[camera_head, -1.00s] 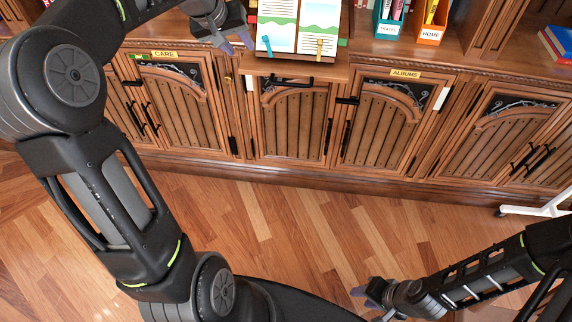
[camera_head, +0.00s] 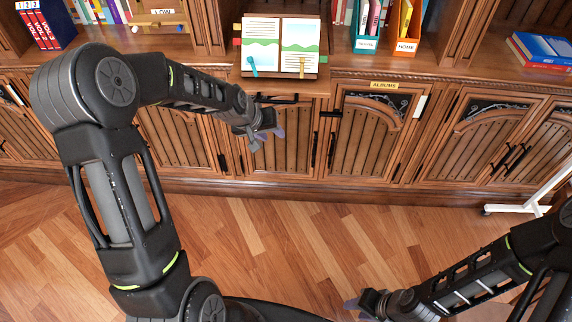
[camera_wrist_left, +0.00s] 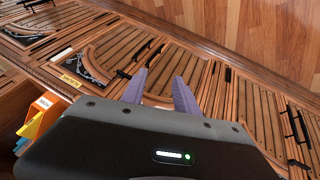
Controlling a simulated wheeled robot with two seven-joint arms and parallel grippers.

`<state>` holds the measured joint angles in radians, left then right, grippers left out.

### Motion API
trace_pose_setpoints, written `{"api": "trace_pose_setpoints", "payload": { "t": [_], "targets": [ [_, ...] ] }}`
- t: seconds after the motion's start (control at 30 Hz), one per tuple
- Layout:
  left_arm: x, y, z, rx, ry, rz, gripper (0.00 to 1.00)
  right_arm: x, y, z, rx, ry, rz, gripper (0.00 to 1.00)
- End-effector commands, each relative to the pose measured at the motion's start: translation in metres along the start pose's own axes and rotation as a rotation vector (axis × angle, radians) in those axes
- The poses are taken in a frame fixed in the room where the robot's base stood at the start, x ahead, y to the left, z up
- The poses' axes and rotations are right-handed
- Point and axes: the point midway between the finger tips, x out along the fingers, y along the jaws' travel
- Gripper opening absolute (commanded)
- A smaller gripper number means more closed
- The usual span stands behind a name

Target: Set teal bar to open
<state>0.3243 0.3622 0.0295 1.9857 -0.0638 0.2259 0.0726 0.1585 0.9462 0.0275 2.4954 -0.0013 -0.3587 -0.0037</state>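A small teal bar (camera_head: 252,66) lies on the lower left of an open book's left page. The book (camera_head: 281,46) rests on a wooden stand on the counter. My left gripper (camera_head: 266,138) is below the counter edge, in front of a cabinet door and apart from the teal bar. In the left wrist view its two purple fingers (camera_wrist_left: 160,90) are spread with nothing between them. The teal bar is not visible in the wrist view. My right gripper (camera_head: 352,304) is low over the floor, too small to judge.
The counter edge (camera_head: 400,75) juts out above the cabinet doors, which carry black handles. A teal box (camera_head: 366,42) and an orange box (camera_head: 407,46) stand right of the book. A white stand leg (camera_head: 530,206) is on the floor at right.

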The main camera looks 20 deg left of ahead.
Motion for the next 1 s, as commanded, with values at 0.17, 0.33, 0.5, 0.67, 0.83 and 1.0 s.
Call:
{"api": "trace_pose_setpoints", "payload": {
  "t": [0.17, 0.33, 0.5, 0.67, 0.83, 1.0],
  "targets": [
    [0.019, 0.010, 0.033, 0.013, -0.034, 0.013, 0.36, -0.006, -0.003, 0.000, 0.000, 0.000, 0.000, 0.36],
    [0.032, 0.018, 0.061, 0.022, -0.061, 0.022, 0.36, -0.011, -0.004, 0.000, 0.000, 0.000, 0.000, 0.36],
    [0.040, 0.022, 0.081, 0.028, -0.080, 0.027, 0.36, -0.013, -0.005, 0.000, 0.000, 0.000, 0.000, 0.36],
    [0.043, 0.023, 0.089, 0.030, -0.087, 0.029, 0.36, -0.013, -0.005, 0.000, 0.000, 0.000, 0.000, 0.36],
    [0.044, 0.024, 0.090, 0.031, -0.087, 0.030, 0.36, -0.013, -0.005, 0.000, 0.000, 0.000, 0.000, 0.36],
    [0.043, 0.024, 0.089, 0.031, -0.087, 0.030, 0.36, -0.013, -0.005, 0.000, 0.000, 0.000, 0.000, 0.36]
  ]
}}
